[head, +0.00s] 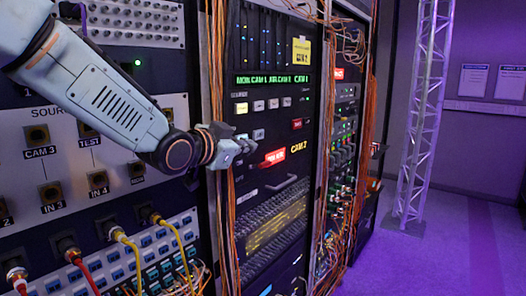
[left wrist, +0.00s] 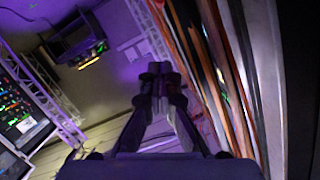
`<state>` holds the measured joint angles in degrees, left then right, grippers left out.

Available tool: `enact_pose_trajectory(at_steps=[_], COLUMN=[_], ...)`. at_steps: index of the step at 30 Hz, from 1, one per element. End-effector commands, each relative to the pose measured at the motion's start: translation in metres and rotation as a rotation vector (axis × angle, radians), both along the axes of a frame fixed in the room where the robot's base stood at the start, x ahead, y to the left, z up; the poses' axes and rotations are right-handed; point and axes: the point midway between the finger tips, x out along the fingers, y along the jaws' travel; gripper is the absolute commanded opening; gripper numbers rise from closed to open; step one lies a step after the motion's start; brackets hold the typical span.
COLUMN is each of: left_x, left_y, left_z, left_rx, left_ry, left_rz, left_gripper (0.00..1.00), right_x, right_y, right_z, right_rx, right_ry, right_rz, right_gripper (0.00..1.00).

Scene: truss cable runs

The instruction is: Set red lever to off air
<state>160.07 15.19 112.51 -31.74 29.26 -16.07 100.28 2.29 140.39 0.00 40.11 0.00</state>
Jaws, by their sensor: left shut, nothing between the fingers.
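A bright red piece with pale lettering (head: 273,158), which looks like the red lever, is on the black rack panel in the head view, beside the yellow "CAM 2" text. Its exact setting is too small to read. My left gripper (head: 240,148) is just left of it, in front of the panel's left edge, and appears apart from it. In the left wrist view the fingers of my left gripper (left wrist: 160,75) meet at the tips with nothing between them. The red lever does not show clearly in the left wrist view. My right gripper is out of view.
Orange cables (head: 218,70) hang along the rack's left edge, close to my left gripper. A button row (head: 258,105) lies above the red piece, and a grey handle (head: 281,183) below it. A patch panel (head: 95,265) with plugged cables is at lower left. A truss (head: 425,100) stands right.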

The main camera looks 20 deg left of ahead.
Motion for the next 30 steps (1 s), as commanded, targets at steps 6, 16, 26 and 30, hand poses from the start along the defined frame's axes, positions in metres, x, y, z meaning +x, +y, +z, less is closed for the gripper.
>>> enact_pose_trajectory(at_steps=[6,16,26,30], left_x=[0.000,0.020,0.073,0.092], left_y=[0.000,-0.005,-0.019,-0.023], left_z=[-0.001,-0.006,-0.018,-0.022], left_rx=[0.001,0.003,0.002,0.002], left_ry=[-0.001,0.001,0.001,0.001], left_rz=[-0.001,0.000,-0.002,-0.001], left_gripper=[0.00,0.00,0.00,0.00], right_x=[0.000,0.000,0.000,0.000], right_y=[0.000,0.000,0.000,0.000], right_z=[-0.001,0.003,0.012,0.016], right_rx=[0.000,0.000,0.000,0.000], right_ry=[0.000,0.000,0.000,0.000], right_rz=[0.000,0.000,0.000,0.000], right_gripper=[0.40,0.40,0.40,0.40])
